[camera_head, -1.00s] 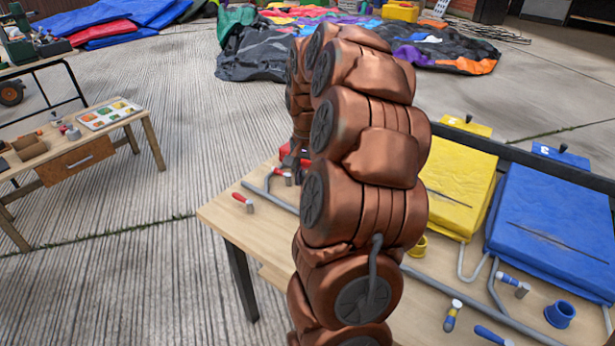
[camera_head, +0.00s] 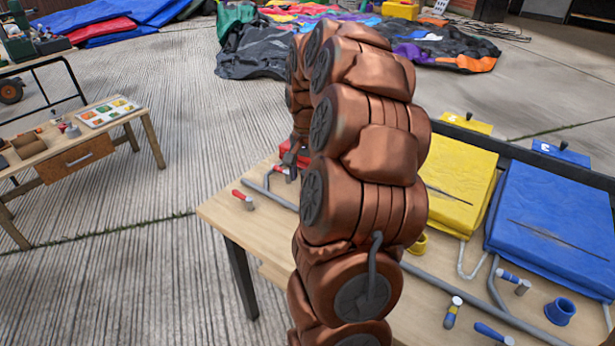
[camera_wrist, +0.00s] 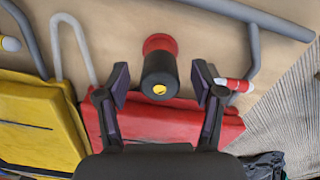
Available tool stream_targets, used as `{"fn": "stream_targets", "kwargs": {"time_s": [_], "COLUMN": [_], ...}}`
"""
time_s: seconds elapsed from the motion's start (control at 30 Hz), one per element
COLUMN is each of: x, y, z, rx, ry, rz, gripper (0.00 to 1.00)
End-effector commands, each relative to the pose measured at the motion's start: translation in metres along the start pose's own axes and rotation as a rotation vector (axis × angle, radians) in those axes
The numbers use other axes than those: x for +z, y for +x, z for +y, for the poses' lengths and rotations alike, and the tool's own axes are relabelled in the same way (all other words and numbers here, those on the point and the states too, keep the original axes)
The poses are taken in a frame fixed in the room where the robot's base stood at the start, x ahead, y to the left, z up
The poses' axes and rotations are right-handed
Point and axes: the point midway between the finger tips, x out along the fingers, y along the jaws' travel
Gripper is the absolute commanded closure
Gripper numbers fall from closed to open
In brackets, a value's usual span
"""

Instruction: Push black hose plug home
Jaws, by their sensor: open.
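The black hose plug (camera_wrist: 160,66) is a short black cylinder with a yellow centre on its near end, in the wrist view. Its far end meets a red collar (camera_wrist: 160,43); how deep it sits there I cannot tell. My gripper (camera_wrist: 160,76) is open, with one finger to each side of the plug and a visible gap on both sides. In the head view my own arm hides the plug, and the gripper is mostly hidden.
A red pad (camera_wrist: 180,122) lies below the plug in the wrist view, with a yellow pad (camera_head: 452,180) left of it. A blue pad (camera_head: 550,220), blue collar (camera_head: 560,311), grey tubes and several hand tools occupy the wooden table (camera_head: 232,214).

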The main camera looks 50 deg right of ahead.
Motion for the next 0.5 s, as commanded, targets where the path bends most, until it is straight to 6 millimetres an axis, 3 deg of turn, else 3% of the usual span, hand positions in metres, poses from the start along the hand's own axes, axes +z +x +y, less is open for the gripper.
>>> {"fn": "stream_targets", "kwargs": {"time_s": [0.5], "x": [-0.001], "y": [-0.084], "z": [-0.001], "rx": [-0.002], "ry": [0.000], "rz": [0.004], "gripper": [0.33]}}
